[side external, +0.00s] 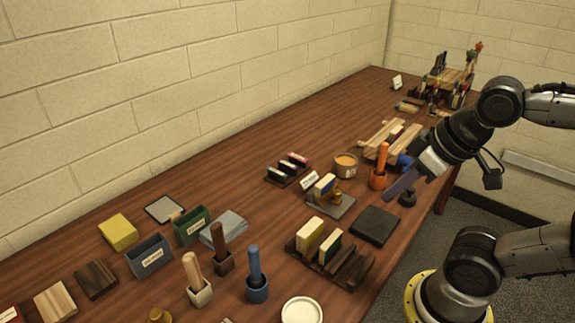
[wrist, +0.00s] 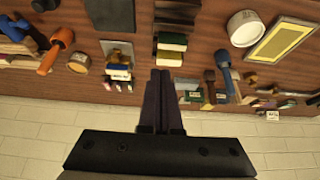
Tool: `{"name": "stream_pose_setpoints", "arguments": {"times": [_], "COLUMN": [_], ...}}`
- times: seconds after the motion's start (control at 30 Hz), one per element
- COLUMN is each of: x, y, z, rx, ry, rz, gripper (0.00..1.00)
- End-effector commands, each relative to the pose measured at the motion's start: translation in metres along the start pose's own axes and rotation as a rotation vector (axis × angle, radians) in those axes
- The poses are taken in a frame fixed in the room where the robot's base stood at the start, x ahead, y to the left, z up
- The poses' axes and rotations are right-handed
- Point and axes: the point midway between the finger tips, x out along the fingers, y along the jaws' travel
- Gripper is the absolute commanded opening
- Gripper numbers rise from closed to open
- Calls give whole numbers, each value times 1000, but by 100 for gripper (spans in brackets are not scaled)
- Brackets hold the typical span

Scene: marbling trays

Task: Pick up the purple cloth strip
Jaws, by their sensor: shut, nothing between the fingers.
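My gripper (side external: 388,196) is above the table at the right in the side external view, its long dark purplish fingers pointing down and left. In the wrist view my gripper (wrist: 160,74) has its two fingers side by side and shut, with nothing seen between them. I cannot surely pick out the purple cloth strip. A small dark purple-red piece (side external: 396,132) shows at the light wooden rack (side external: 374,146), behind my gripper, but it is too small to tell if it is cloth. My gripper is apart from it.
An orange-handled tool (side external: 380,172) and a black knob-like object (side external: 408,196) stand near my gripper. A dark flat block (side external: 375,225) and a slotted wooden holder (side external: 348,268) with blocks lie nearer the front. Bare table (side external: 215,150) runs along the wall.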

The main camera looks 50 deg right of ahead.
Motion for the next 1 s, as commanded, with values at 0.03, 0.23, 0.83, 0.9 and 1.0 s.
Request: {"name": "stream_pose_setpoints", "arguments": {"times": [0.03,0.23,0.83,0.9,1.0], "x": [0,0,-22,-35,-51], "y": [0,0,0,0,3], "z": [0,0,-15,-35,-72], "rx": [0,0,-59,-80,-102], "ry": [0,0,-2,-2,-18], "rz": [0,0,0,1,6], "gripper": [2,38,60,60,60]}}
